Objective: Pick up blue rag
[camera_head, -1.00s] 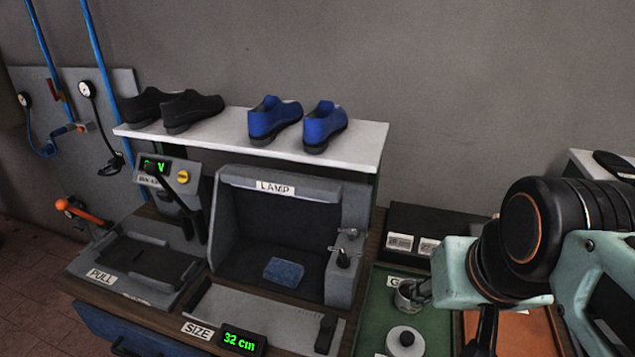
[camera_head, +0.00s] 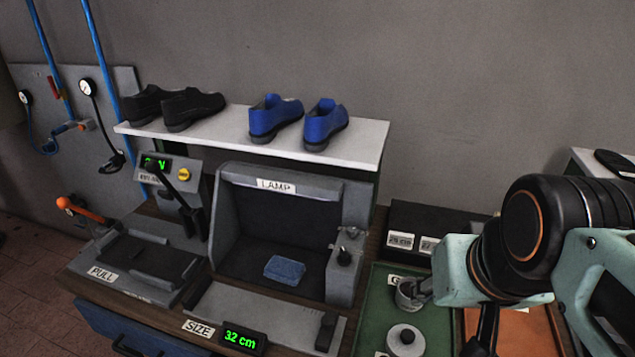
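The blue rag (camera_head: 284,270) is a small folded cloth lying flat on the dark floor of the grey open-fronted LAMP box (camera_head: 229,225), right of the middle. Nothing touches it from above. My arm comes in from the right side of the view, well to the right of the rag and apart from it.
A white shelf (camera_head: 365,150) above the box carries black shoes (camera_head: 193,107) and blue shoes (camera_head: 325,125). Knobs (camera_head: 344,257) stick out at the box's right side. A SIZE gauge (camera_head: 270,320) lies in front. A green tray (camera_head: 377,310) with metal pots is at right.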

